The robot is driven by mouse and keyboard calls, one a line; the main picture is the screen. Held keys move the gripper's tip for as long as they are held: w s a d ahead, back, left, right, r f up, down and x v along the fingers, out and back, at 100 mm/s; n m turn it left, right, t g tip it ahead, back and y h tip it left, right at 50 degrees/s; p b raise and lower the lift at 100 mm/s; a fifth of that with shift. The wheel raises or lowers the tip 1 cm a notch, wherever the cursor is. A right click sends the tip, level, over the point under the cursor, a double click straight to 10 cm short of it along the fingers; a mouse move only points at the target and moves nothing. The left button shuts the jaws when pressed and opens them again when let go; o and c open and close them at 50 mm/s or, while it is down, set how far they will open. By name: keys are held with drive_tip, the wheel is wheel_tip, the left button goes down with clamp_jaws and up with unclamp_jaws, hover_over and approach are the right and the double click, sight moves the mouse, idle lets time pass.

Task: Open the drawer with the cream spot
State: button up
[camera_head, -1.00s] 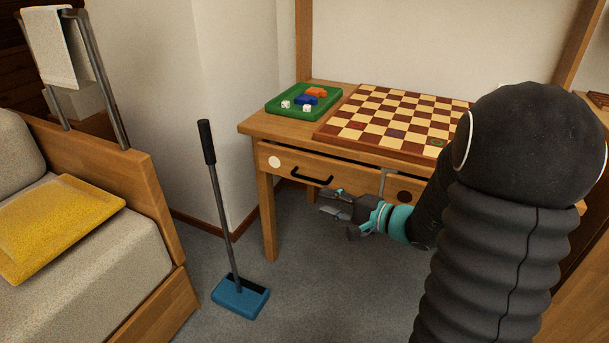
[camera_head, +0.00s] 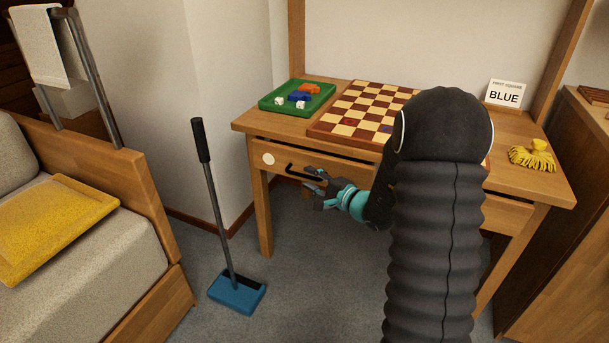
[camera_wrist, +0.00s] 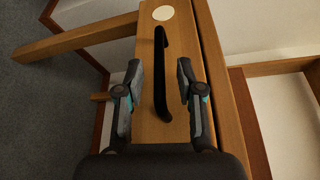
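The drawer with the cream spot (camera_head: 268,159) is at the left of the desk front and looks shut or nearly so. Its black bar handle (camera_head: 303,173) is partly hidden by my gripper in the head view. In the wrist view the cream spot (camera_wrist: 163,13) is at the top, and the handle (camera_wrist: 161,72) runs lengthwise between my fingers. My gripper (camera_head: 318,187) is at the right end of the handle in the head view. In the wrist view my gripper (camera_wrist: 158,92) is open, with a finger on each side of the handle and gaps showing.
The desk (camera_head: 518,185) bears a green tray (camera_head: 275,105) with dice and coloured pieces, a checkered board (camera_head: 345,127), a BLUE sign (camera_head: 505,93) and yellow gloves (camera_head: 532,155). A blue-headed floor tool (camera_head: 238,293) stands left of the desk. A bed is further left.

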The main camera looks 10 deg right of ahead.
drive_tip(key=shift+x, duration=1.4)
clamp_jaws()
